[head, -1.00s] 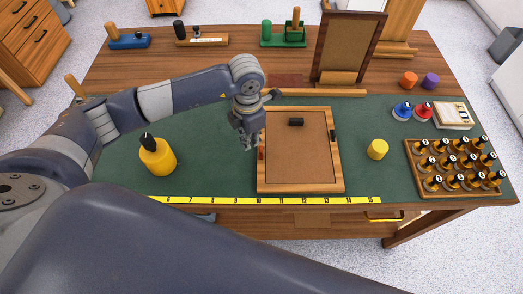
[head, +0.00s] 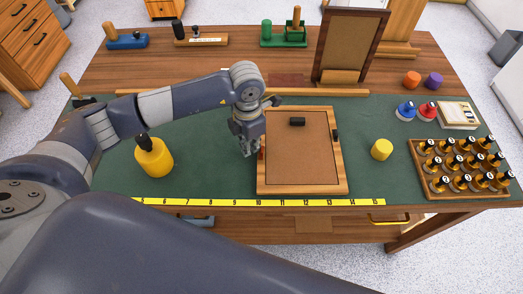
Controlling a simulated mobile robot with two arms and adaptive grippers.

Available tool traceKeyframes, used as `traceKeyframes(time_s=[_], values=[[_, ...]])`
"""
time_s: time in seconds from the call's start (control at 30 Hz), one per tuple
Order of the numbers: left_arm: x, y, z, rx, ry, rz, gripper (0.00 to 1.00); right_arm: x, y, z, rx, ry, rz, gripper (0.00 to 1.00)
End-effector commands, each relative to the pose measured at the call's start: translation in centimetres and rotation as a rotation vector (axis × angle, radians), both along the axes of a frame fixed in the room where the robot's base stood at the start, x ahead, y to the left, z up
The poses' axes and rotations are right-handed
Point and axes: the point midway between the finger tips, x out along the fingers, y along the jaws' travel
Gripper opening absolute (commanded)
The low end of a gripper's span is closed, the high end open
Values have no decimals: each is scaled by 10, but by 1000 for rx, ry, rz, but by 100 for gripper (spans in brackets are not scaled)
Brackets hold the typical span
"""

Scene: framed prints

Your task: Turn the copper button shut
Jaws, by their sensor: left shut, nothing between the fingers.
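A wooden picture frame (head: 302,187) lies flat on the green mat with its brown back board (head: 300,160) facing up. A small reddish piece that looks like the copper button (head: 262,154) sits on the frame's left edge, partly hidden by my gripper. I cannot tell which way it points. A black button (head: 336,136) is on the right edge, and a black block (head: 297,122) is near the top of the board. My left gripper (head: 250,152) is shut and empty, pointing down just beside the left edge. I cannot tell whether it touches the copper button. My right gripper is out of view.
A yellow pot (head: 155,160) stands left, and a yellow cylinder (head: 381,150) stands right of the frame. A wooden tray (head: 427,187) of several numbered bottles is at far right. A yellow ruler (head: 230,201) runs along the front. An upright frame (head: 322,55) stands behind.

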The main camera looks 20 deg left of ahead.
Motion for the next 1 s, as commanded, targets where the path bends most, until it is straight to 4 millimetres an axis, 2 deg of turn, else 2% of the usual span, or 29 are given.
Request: traceKeyframes(time_s=[1.0], values=[[9,-7,-1,0,0,0,0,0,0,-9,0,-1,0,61]])
